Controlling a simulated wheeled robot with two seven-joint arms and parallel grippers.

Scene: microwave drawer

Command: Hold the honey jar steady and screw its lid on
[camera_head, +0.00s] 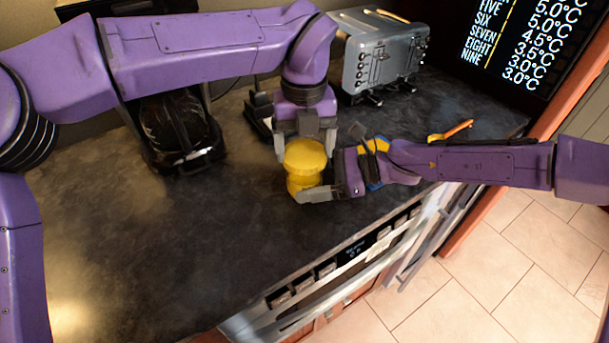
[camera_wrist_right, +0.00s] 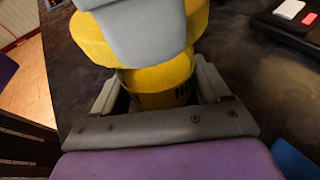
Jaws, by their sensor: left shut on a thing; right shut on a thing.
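The honey jar (camera_head: 304,183) is yellow and stands upright on the dark counter. Its wide yellow lid (camera_head: 305,154) sits on top of it. My left gripper (camera_head: 305,148) comes down from above and is shut on the lid, with a finger on either side. My right gripper (camera_head: 308,180) comes in low from the right and is shut on the jar's body. In the right wrist view the jar body (camera_wrist_right: 160,88) shows between the fingers, with part of dark lettering. A grey finger of my left gripper (camera_wrist_right: 145,30) covers part of the lid there.
A metal toaster (camera_head: 380,55) stands at the back of the dark counter (camera_head: 150,250). A black coffee maker (camera_head: 178,125) stands at the back left. A yellow and orange utensil (camera_head: 450,131) lies at the right. The counter left of the jar is clear.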

